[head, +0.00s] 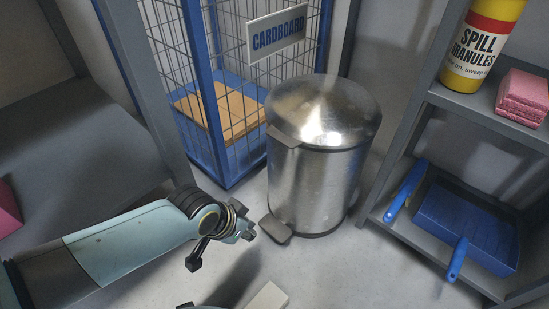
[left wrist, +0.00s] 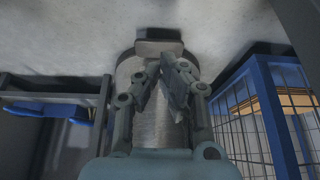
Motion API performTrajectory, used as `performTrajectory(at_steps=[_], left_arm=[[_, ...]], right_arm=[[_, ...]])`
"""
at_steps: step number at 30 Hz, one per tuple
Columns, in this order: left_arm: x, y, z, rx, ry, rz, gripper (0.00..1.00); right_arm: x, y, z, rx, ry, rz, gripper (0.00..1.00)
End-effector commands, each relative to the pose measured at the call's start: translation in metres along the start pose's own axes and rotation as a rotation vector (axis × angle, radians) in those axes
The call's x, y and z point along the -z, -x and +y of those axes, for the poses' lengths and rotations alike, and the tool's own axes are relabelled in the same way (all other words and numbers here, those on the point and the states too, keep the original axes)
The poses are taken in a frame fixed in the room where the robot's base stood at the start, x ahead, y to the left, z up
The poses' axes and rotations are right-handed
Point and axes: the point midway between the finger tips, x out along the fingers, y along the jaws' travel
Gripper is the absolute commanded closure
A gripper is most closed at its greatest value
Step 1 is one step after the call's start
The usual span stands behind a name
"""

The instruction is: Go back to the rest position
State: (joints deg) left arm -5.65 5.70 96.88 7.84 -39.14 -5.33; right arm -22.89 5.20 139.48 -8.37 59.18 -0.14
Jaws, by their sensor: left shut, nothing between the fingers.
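My left gripper (head: 246,232) reaches in from the left in the head view, low over the floor in front of a steel pedal bin (head: 312,185). Its fingers are shut with nothing between them, as the left wrist view (left wrist: 162,68) also shows. The bin's lid is down. The bin's pedal (head: 274,229) is just right of the fingertips in the head view. In the left wrist view the bin (left wrist: 160,125) is behind the fingers, partly hidden by them. My right gripper does not show.
A blue wire cage (head: 222,165) with a CARDBOARD sign (head: 277,33) stands behind the bin, cardboard inside. A grey shelf (head: 75,145) is at left.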

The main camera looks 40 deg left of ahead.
Motion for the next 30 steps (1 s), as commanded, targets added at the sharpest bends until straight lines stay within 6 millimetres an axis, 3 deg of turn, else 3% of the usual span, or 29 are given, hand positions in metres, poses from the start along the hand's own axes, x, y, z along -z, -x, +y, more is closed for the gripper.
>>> performTrajectory(at_steps=[20,23,26,29,30], left_arm=[[0.000,0.007,0.000,0.000,0.000,-0.001,1.00],[-0.011,0.009,0.001,-0.002,0.001,-0.017,1.00],[-0.039,0.023,0.006,-0.005,-0.001,-0.044,1.00],[0.006,0.062,0.007,0.025,-0.032,0.191,1.00],[0.030,0.079,0.008,0.036,-0.043,0.300,1.00]], right_arm=[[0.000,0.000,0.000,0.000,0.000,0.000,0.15],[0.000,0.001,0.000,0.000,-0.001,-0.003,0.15],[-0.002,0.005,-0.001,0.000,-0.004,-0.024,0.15],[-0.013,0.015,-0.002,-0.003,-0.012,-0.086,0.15],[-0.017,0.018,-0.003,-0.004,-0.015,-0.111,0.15]])
